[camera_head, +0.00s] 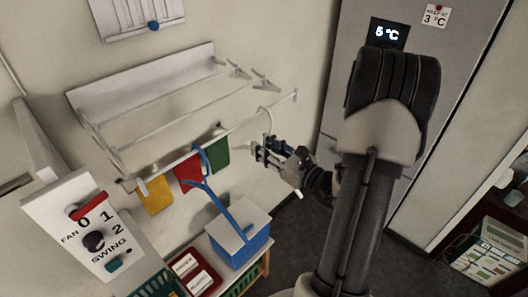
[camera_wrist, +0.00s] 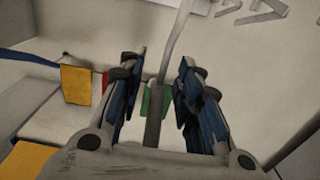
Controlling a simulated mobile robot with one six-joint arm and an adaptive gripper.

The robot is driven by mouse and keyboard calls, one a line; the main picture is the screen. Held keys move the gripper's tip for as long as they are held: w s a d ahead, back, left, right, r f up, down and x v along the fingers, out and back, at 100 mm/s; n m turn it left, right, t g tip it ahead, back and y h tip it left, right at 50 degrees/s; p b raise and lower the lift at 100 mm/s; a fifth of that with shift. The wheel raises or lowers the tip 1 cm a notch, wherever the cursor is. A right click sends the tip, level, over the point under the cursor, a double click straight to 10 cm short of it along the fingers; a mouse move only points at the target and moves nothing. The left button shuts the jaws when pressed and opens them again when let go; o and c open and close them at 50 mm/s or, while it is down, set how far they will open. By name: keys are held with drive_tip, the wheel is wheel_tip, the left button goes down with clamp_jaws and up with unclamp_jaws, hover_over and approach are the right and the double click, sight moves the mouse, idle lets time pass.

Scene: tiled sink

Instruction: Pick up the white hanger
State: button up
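The white hanger (camera_head: 265,111) hangs by its curved hook near the right end of the white wall rack's front rail in the head view. In the wrist view its pale hook (camera_wrist: 178,38) runs down to a darker grey stem (camera_wrist: 154,118) between my fingers. My gripper (camera_head: 264,154) is just below the hook, at the right end of the rack. In the wrist view my gripper (camera_wrist: 160,85) is open, with a finger on each side of the stem and visible gaps. The hanger's lower part is hidden or hard to make out.
The white rack (camera_head: 150,88) holds yellow (camera_head: 155,194), red (camera_head: 188,172) and green (camera_head: 218,153) cloths and pale clips (camera_head: 262,80). Below stands a blue container with a white lid (camera_head: 236,228). A grey fridge (camera_head: 335,75) is behind my arm. Dark floor (camera_head: 300,235) shows below.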

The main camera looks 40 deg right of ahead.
drive_tip(key=shift+w, duration=0.3)
drive_tip(key=shift+s, duration=0.1)
drive_tip(key=shift+c, duration=0.3)
clamp_jaws()
